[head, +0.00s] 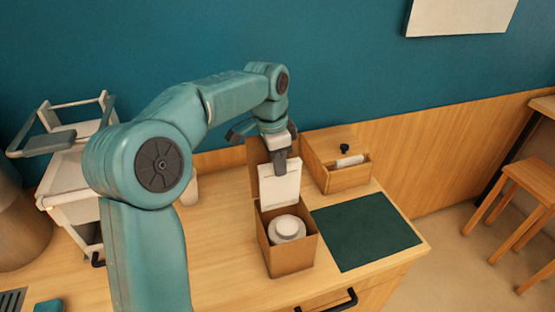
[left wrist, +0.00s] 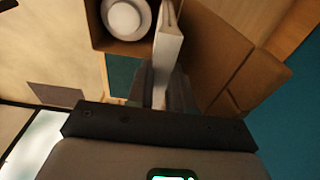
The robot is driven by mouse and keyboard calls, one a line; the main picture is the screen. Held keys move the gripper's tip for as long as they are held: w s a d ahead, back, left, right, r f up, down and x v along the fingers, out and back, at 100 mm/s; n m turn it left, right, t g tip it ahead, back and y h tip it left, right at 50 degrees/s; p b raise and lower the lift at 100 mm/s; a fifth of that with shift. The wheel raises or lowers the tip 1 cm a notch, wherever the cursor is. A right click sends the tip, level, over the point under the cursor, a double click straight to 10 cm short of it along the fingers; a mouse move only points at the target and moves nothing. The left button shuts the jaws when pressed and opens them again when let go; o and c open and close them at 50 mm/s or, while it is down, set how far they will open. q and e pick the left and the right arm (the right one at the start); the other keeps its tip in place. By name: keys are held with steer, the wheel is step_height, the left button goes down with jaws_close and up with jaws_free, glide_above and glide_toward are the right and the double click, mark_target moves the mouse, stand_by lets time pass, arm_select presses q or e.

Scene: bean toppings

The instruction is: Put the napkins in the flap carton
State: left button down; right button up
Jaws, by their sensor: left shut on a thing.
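The white napkins (head: 280,188) are a flat upright stack. My left gripper (head: 281,165) is shut on their top edge and holds them upright at the back of the open flap carton (head: 289,259). In the left wrist view, my left gripper (left wrist: 160,90) grips the napkins (left wrist: 168,45) beside the carton's raised brown flap (left wrist: 212,50). A round white lidded container (head: 287,228) sits inside the carton and shows again in the left wrist view (left wrist: 125,17). How far the napkins reach into the carton is hidden. My right gripper is not in view.
A dark green mat (head: 367,232) lies right of the carton. A wooden box (head: 341,178) with a dark knob stands behind the mat, with a white thing in its front compartment. A white cart (head: 70,185) stands at left.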

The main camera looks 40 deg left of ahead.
mark_target(277, 187)
arm_select(q)
step_height(277, 187, down, 6)
steer(key=b, duration=0.4)
steer(key=shift+s+f, duration=0.1)
steer(key=shift+s, duration=0.05)
steer(key=shift+f+b, duration=0.75)
steer(key=shift+f, duration=0.3)
steer(key=c, duration=0.9)
jaws_free()
steer(key=shift+c, duration=0.2)
steer(key=shift+r, duration=0.15)
